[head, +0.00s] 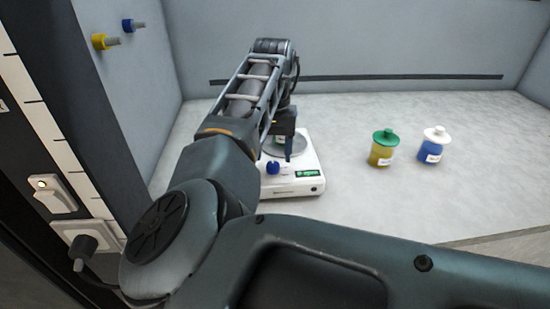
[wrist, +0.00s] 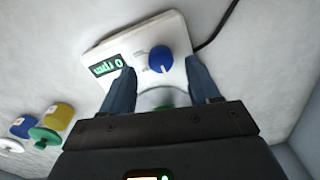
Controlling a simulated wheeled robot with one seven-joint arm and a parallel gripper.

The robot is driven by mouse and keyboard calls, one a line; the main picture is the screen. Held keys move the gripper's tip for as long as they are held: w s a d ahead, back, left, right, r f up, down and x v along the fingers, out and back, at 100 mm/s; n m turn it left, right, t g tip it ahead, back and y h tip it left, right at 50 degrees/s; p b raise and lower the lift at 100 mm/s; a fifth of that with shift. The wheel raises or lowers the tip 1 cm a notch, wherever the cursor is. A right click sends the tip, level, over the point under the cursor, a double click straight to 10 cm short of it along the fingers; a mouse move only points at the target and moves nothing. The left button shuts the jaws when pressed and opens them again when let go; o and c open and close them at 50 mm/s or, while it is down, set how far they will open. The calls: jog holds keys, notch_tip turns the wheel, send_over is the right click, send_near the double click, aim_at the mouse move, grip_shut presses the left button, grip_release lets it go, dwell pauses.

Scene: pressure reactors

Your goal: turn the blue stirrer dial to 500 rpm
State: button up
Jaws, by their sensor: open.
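The white stirrer (head: 308,180) stands on the bench, partly hidden by my arm in the head view. Its blue dial (head: 272,168) is on the front left, and it also shows in the wrist view (wrist: 160,59). A white mark on the dial points toward my gripper in the wrist view. The green display (wrist: 107,64) reads 0 rpm. My gripper (wrist: 162,80) is open and empty. Its fingers reach to either side of the dial in the picture, apart from it. A container on the round plate (wrist: 160,98) is mostly hidden by my gripper.
A green-lidded yellow jar (head: 382,149) and a white-lidded blue jar (head: 432,146) stand to the right of the stirrer. A lit switch (head: 48,193) and a plugged socket (head: 85,240) are on the left wall. The bench at the right is mostly clear.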

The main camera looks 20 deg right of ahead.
aim_at(273, 165)
jog(key=shift+f, duration=1.6)
jog(key=c, duration=1)
